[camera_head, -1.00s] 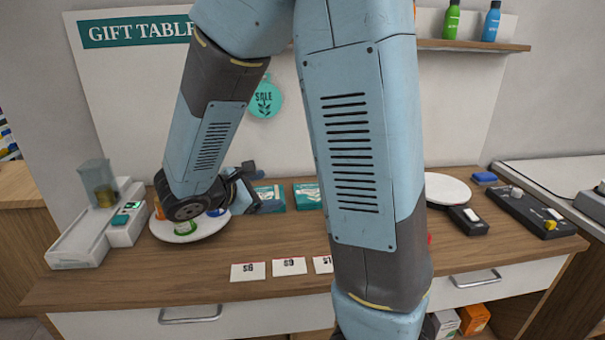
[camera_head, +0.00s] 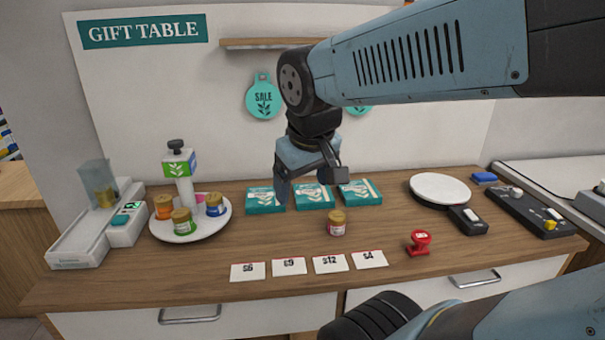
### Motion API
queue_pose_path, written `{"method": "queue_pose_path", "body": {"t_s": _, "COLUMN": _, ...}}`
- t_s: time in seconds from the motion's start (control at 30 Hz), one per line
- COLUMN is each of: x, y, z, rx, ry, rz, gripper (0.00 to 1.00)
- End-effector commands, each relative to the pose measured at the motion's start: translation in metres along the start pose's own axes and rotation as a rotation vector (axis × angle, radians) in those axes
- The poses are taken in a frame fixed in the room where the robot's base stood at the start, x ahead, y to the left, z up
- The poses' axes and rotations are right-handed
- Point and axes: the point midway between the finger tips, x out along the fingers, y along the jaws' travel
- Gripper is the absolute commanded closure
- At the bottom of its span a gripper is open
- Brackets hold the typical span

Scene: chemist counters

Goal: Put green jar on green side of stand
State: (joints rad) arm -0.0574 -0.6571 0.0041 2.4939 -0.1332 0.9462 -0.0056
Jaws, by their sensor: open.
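The stand (camera_head: 161,232) is a round white plate with a white post at its centre. The post's sign (camera_head: 179,165) shows a green face toward the camera and a narrow blue edge on its right. The green jar (camera_head: 183,222), gold-lidded, stands upright on the front of the plate, below the green face. An orange jar (camera_head: 163,207) stands to its left and a blue jar (camera_head: 214,205) to its right. My gripper (camera_head: 309,184) is open, pointing down above the teal boxes, to the right of the stand and apart from it. Nothing shows between its fingers.
Price cards (camera_head: 289,267) line the front, with a red stamp (camera_head: 419,243) to the right. A white dispenser (camera_head: 84,236) stands left of the stand.

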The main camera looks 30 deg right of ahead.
Motion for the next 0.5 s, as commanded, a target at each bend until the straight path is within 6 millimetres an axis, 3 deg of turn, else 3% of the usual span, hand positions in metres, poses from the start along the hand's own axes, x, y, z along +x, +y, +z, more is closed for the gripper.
{"method": "queue_pose_path", "body": {"t_s": 0.2, "x": -0.022, "y": -0.004, "z": 0.001, "rx": 0.132, "ry": 0.116, "rz": -0.070, "gripper": 0.16}}
{"method": "queue_pose_path", "body": {"t_s": 0.5, "x": -0.024, "y": -0.005, "z": 0.000, "rx": 0.149, "ry": 0.130, "rz": -0.080, "gripper": 0.16}}
